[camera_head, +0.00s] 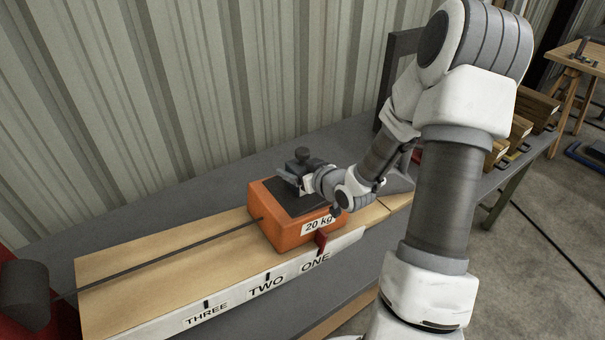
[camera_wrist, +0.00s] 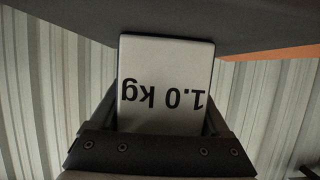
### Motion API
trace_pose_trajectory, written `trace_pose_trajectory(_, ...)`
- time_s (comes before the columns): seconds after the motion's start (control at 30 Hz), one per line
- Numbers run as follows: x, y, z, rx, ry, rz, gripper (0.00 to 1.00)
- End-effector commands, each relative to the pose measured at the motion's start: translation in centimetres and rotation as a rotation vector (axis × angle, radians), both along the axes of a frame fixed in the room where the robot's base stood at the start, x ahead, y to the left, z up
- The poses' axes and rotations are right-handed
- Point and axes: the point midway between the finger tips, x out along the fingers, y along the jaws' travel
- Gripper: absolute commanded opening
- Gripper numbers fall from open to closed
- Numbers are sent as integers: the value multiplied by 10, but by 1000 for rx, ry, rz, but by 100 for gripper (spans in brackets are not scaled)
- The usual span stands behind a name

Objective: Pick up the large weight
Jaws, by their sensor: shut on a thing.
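The large weight, with a dark knob on top (camera_head: 303,158), is at the top of an orange box marked 20 kg (camera_head: 284,239), on its dark top plate (camera_head: 287,207). In the wrist view its pale face reads 1.0 kg upside down (camera_wrist: 166,85). My gripper (camera_head: 300,182) reaches in from the right at the weight. In the wrist view my gripper (camera_wrist: 163,108) has a finger on each side of the pale face and is shut on the weight. Whether the weight's base touches the plate I cannot tell; my gripper partly hides it.
The box sits on a wooden beam (camera_head: 150,262) labelled ONE, TWO, THREE, on a grey bench (camera_head: 190,189). A rod (camera_head: 160,265) runs left to a dark cylinder (camera_head: 25,293). Wooden blocks (camera_head: 533,105) stand at the right. A corrugated wall (camera_head: 200,80) closes the back.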

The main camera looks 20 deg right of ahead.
Motion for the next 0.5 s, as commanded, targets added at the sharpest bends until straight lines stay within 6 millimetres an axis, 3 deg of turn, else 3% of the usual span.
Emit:
trace_pose_trajectory(0.03,0,0,0,0,0,0,17)
trace_pose_trajectory(0.13,0,0,0,0,0,0,0)
trace_pose_trajectory(0.5,1,0,3,-1,-6,0,0)
